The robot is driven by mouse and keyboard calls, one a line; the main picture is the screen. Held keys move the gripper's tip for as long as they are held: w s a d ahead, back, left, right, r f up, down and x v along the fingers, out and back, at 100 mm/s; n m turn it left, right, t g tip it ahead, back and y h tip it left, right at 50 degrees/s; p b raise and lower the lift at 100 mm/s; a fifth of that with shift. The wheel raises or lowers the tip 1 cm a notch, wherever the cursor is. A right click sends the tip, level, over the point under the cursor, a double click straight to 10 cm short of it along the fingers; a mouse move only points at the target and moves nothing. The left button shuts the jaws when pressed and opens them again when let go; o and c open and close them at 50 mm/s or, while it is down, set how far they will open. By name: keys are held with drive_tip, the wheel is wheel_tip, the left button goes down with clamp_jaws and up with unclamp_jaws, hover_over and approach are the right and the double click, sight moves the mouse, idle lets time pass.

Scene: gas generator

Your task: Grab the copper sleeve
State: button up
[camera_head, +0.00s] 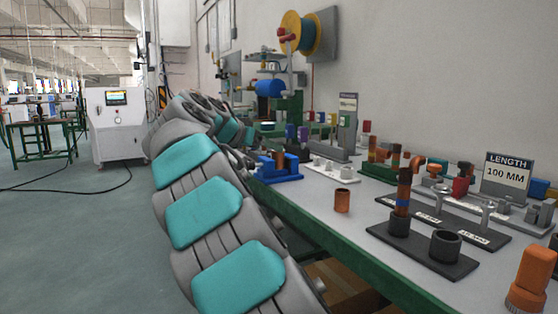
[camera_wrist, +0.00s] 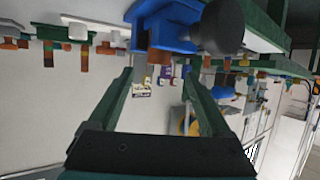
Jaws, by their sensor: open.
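A short copper sleeve (camera_head: 342,200) stands upright on the grey bench top in the head view, near the front edge and apart from the fixtures. A blue holder (camera_head: 278,168) stands behind it to the left, with a brownish copper piece in it. In the wrist view, which looks upside down, my gripper (camera_wrist: 157,74) is open with nothing between its fingers. The blue holder (camera_wrist: 172,38) shows just beyond the fingertips there. I cannot single out the short sleeve in the wrist view. In the head view my arm reaches toward the blue holder and the fingers cannot be made out.
A dark base plate (camera_head: 424,251) with a tall copper rod (camera_head: 403,190) and black cups stands right of the sleeve. A "LENGTH 100 MM" sign (camera_head: 506,178) and an orange part (camera_head: 530,280) are further right. Bench top around the sleeve is clear.

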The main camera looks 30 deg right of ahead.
sight(275, 159)
drive_tip(key=x, duration=0.5)
drive_tip(key=shift+w+d, duration=0.15)
drive_tip(key=shift+d, duration=0.2)
drive_tip(key=shift+c, duration=0.3)
clamp_jaws()
